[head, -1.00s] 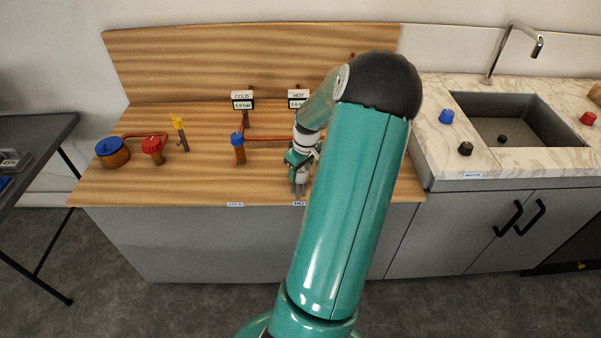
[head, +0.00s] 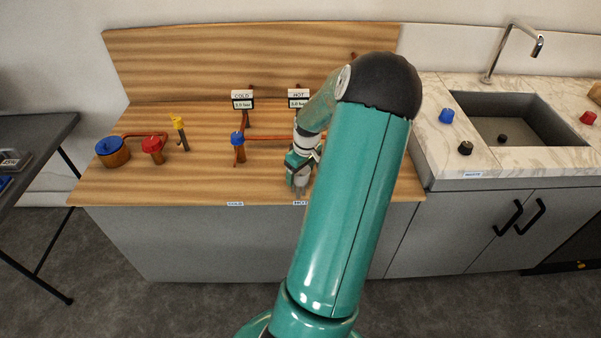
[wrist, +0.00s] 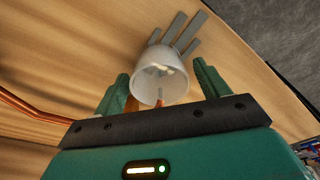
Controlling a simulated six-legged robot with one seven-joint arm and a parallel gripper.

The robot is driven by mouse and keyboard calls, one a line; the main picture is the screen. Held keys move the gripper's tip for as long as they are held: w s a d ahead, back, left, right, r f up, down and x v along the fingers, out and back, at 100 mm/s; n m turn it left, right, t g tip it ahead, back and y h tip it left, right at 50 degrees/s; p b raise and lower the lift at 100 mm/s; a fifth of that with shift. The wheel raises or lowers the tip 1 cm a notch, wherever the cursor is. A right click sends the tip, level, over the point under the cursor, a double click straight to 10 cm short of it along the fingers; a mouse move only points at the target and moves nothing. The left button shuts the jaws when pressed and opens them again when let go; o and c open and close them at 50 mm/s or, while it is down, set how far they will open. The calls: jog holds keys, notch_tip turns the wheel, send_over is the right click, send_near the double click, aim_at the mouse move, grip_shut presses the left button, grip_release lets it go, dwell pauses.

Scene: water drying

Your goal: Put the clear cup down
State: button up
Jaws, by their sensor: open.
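The clear cup (wrist: 158,75) shows in the wrist view as a whitish, translucent cup between the two green fingers, its open rim facing the camera. It appears to be at the wooden counter, near several grey slats; whether its base touches the counter is unclear. My gripper (wrist: 160,82) is open, with visible gaps between the cup and both fingers. In the head view my gripper (head: 299,184) is low over the counter's front edge, near the HOT label. My arm hides part of this area, and the cup is hard to make out there.
A blue-handled valve (head: 237,140) and copper pipes stand left of my gripper. Farther left are a blue-topped pot (head: 112,152), a red valve (head: 153,145) and a yellow-topped piece (head: 179,125). A sink (head: 515,120) is at right. The counter front between the valves is clear.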

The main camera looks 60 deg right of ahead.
notch_tip(320, 180, up, 12)
jog(key=s, duration=0.1)
jog(key=shift+s+a+f, duration=0.25)
jog(key=shift+s, duration=0.1)
jog(key=w+a+r+n+h, duration=0.1)
jog(key=w+a+r, duration=0.3)
jog(key=a, duration=0.4)
jog(key=w+a+r, duration=0.3)
jog(key=w+a, duration=0.1)
jog(key=a, duration=0.5)
jog(key=w+a+r+n+h, duration=0.1)
jog(key=w+a+r, duration=0.35)
jog(key=a, duration=0.35)
jog(key=s+a+r+t+y, duration=0.1)
jog(key=s+a+t, duration=0.1)
jog(key=a, duration=0.9)
jog(key=s+a+r+n+t+y, duration=0.1)
jog(key=s+a, duration=0.4)
jog(key=a, duration=0.7)
jog(key=shift+a+r+n+t+y, duration=0.3)
jog(key=shift+r+t, duration=0.1)
jog(key=shift+r, duration=0.35)
